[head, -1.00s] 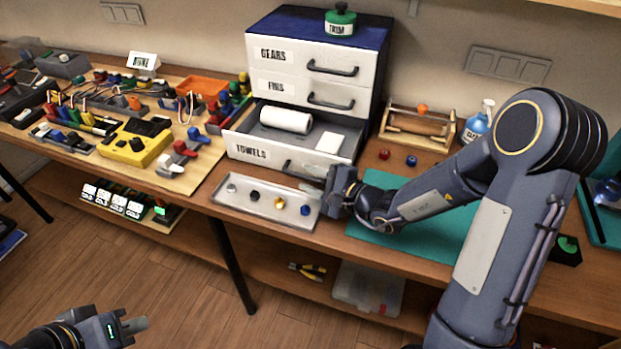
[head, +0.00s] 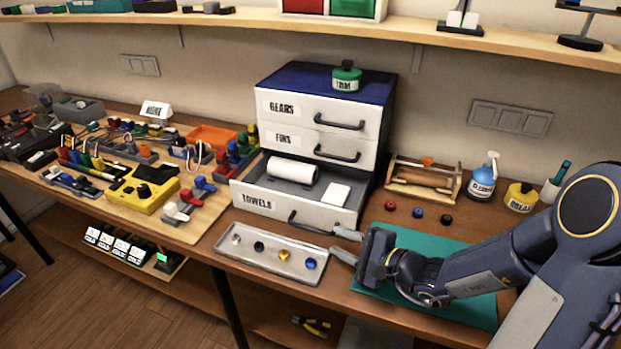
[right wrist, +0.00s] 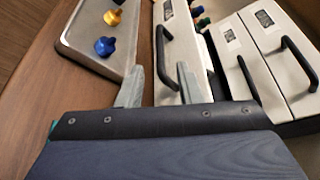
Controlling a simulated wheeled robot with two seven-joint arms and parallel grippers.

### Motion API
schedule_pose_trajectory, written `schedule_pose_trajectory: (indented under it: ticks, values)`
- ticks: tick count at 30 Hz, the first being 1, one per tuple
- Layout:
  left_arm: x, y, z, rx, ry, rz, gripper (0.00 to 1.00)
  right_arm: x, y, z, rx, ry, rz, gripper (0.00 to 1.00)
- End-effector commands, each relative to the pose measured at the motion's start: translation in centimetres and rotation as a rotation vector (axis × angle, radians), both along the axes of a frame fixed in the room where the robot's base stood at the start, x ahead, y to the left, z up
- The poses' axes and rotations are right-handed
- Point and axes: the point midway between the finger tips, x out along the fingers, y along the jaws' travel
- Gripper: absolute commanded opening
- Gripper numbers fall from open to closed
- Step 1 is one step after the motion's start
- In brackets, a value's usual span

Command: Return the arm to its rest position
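My right gripper (head: 346,246) is open and empty, just right of the small-parts tray and in front of the open towels drawer. Its two grey fingers stand apart in the right wrist view (right wrist: 158,88), with nothing between their tips. My right arm (head: 490,275) reaches in from the right over the teal mat (head: 465,308). My left gripper is outside both current views.
The towels drawer (head: 258,205) of the cabinet (head: 290,75) stands open with a white roll (head: 292,172) inside. The metal tray (head: 240,250) holds several coloured knobs. Bottles (head: 483,180) stand at the back right. A shelf (head: 220,22) runs above.

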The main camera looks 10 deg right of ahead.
Motion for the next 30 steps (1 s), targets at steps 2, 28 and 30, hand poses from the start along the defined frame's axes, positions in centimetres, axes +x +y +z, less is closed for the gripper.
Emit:
schedule_pose_trajectory:
  ticks: [2,28,30]
  values:
    - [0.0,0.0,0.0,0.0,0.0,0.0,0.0,-0.1,0.1,0.1,-0.002,-0.003,0.005,0.33]
    - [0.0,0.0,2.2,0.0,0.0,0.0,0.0,-21.9,-1.1,6.3,-1.241,-0.177,0.759,0.33]
    - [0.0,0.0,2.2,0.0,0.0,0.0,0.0,-22.1,-1.9,6.2,-1.291,-0.169,0.75,0.33]
